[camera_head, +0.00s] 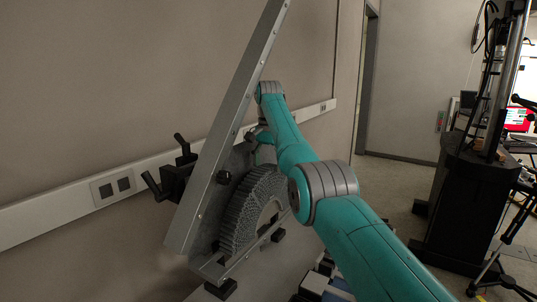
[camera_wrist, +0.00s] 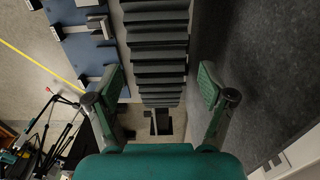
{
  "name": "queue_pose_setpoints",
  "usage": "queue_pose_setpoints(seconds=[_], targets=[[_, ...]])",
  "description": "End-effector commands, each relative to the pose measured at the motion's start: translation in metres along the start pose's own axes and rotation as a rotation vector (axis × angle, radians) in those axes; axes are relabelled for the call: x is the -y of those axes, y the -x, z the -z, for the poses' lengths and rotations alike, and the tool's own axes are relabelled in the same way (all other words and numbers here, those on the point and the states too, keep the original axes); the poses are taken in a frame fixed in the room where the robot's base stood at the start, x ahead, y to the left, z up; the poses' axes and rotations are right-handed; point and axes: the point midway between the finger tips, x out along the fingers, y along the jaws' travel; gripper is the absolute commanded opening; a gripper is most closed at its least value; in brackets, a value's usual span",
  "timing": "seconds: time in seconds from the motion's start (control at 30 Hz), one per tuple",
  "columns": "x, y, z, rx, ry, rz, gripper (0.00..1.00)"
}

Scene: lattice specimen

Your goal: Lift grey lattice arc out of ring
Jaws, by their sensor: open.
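The grey lattice arc (camera_head: 245,208) stands on edge as a ribbed half ring, against a metal plate in the head view. In the wrist view a dark ribbed strip, which looks like the arc (camera_wrist: 160,70), runs down between my fingers. My gripper (camera_wrist: 160,80) is open, with one finger on each side of the strip and a visible gap on both sides. I cannot tell how far the fingertips are from it in depth. I cannot make out a separate ring.
A tall slanted metal frame (camera_head: 223,135) rises left of the arc, with black clamp handles (camera_head: 168,175) behind it. A wall with a socket rail (camera_head: 75,202) stands close behind. A black column stand (camera_head: 465,200) is at right, with open floor (camera_head: 395,190) before it.

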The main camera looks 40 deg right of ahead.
Motion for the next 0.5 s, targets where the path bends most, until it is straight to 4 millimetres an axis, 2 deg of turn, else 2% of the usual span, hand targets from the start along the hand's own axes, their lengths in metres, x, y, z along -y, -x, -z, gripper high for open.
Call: queue_pose_setpoints(seconds=[0.03,0.2,0.5], targets=[[0.001,-0.011,0.000,0.001,-0.001,-0.001,0.81],[0.003,-0.037,-0.001,0.001,-0.004,-0.001,0.81],[0.004,-0.060,-0.002,0.000,-0.006,0.000,0.81]])
